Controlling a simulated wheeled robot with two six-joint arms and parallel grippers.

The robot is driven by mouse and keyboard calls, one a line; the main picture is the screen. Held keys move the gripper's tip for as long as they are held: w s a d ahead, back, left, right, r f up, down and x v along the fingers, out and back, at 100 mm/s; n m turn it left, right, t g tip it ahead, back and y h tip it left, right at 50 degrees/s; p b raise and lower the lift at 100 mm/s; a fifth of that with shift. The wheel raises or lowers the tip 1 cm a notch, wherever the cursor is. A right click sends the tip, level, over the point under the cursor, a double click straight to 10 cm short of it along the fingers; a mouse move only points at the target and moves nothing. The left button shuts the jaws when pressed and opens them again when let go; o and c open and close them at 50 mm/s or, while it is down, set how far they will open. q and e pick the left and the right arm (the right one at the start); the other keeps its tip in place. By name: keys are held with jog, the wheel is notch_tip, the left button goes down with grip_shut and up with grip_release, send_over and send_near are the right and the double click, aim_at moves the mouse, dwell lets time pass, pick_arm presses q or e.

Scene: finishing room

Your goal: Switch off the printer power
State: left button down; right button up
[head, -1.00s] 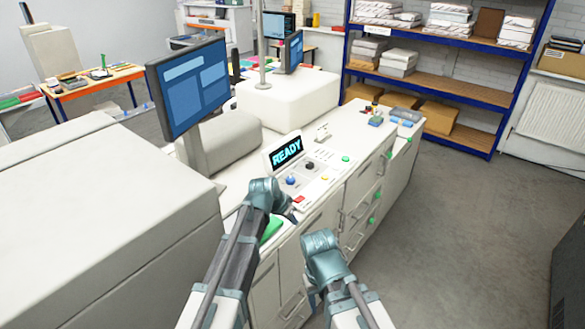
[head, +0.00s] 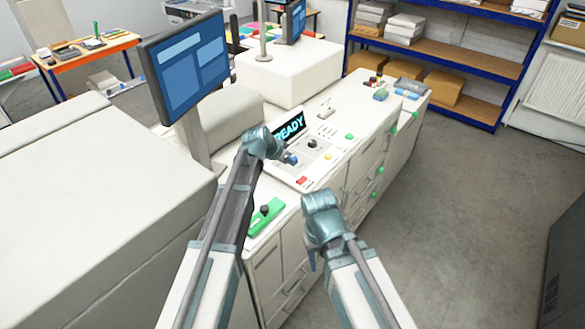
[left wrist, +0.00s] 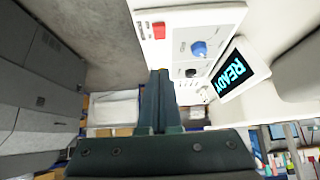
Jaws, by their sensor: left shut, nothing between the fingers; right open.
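The printer's control panel (head: 318,160) lies on top of the long white cabinet. Its tilted display (head: 289,128) reads READY and is partly hidden by my left arm. A red switch (head: 302,181) sits at the panel's near edge; it also shows in the left wrist view (left wrist: 158,30). A blue knob (left wrist: 199,49) and a black knob (left wrist: 190,72) are beside it. My left gripper (head: 286,158) is over the panel near the blue knob; its shut, empty fingers show in the left wrist view (left wrist: 160,75). My right gripper (head: 312,262) is open, low beside the cabinet front.
A green piece with a black knob (head: 265,214) is on the cabinet's near part. A monitor (head: 188,65) stands on the left behind my left arm. A large white housing (head: 90,200) fills the left. The floor (head: 470,200) on the right is clear.

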pick_arm(q)
jog(key=b, duration=0.8)
send_over(302, 180)
jog(key=s, duration=0.1)
jog(key=f, duration=0.5)
jog(key=a+f, duration=0.1)
jog(key=f, duration=0.2)
jog(key=shift+f, duration=0.3)
jog(key=shift+s+a+f+b, duration=0.1)
jog(key=shift+s+f+b, duration=0.15)
jog(key=shift+f+b, duration=1.15)
jog(key=shift+b, duration=0.1)
jog(key=shift+s, duration=0.1)
jog(key=shift+a+f+b, duration=0.1)
jog(key=shift+f+b, duration=0.25)
jog(key=shift+b, duration=0.05)
jog(key=shift+s, duration=0.1)
jog(key=shift+r, duration=0.25)
jog(key=shift+r+p, duration=0.65)
jog(key=shift+p, duration=0.25)
